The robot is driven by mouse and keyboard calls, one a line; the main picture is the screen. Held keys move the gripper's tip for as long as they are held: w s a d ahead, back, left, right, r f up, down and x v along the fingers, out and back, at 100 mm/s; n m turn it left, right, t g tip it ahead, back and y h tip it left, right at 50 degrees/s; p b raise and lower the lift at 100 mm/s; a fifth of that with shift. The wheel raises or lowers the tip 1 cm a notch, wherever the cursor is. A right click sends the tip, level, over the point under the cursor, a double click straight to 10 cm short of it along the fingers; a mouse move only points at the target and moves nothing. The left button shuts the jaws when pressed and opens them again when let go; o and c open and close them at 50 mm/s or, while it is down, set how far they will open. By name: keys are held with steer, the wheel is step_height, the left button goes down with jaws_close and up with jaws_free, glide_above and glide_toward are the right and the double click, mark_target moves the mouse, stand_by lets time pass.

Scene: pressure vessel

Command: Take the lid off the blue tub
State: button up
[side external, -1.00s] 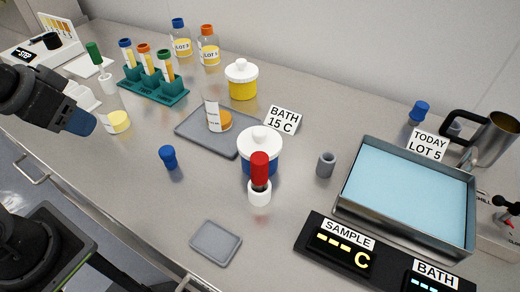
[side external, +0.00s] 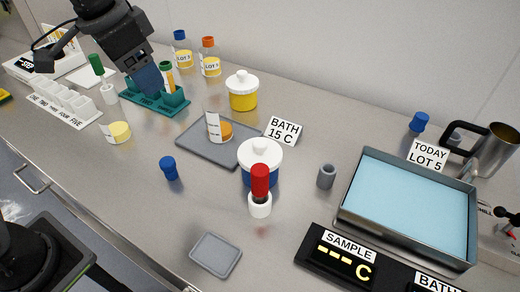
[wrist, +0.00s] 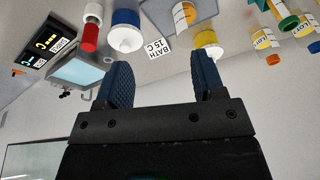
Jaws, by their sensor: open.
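The blue tub (side external: 262,181) stands upright in the middle of the bench with its white knobbed lid (side external: 260,154) on top. A red-handled tool partly hides its front. The tub also shows in the wrist view (wrist: 125,17), lid (wrist: 126,41) on, up and left of centre. My gripper (side external: 148,80) is open and empty, with blue fingers. It is in front of or above the teal tube rack, well to the left of the tub and apart from it. In the wrist view both fingers (wrist: 160,80) are spread with nothing between them.
A yellow tub (side external: 243,97) with a white lid stands behind. The red-handled tool (side external: 260,182) stands in a white holder close before the blue tub. A grey cylinder (side external: 326,177) and steel bath (side external: 405,205) are right. The teal rack (side external: 170,104) is beside my gripper.

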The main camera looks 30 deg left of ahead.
steer(key=w+d+m+g, duration=0.2)
steer(key=w+d+m, duration=0.1)
steer(key=w+d, duration=0.5)
steer(key=m+g, duration=0.1)
steer(key=m, duration=0.1)
glide_above(260, 143)
step_height(260, 143, down, 5)
steer(key=shift+y, duration=0.3)
steer(key=f, duration=0.7)
steer(key=shift+w+d+f, duration=0.1)
steer(key=shift+d+f, duration=0.1)
steer(key=shift+f, duration=0.2)
steer(key=shift+a+f, duration=0.2)
steer(key=shift+f, duration=2.5)
steer(key=shift+c, duration=0.4)
steer(key=c, duration=0.9)
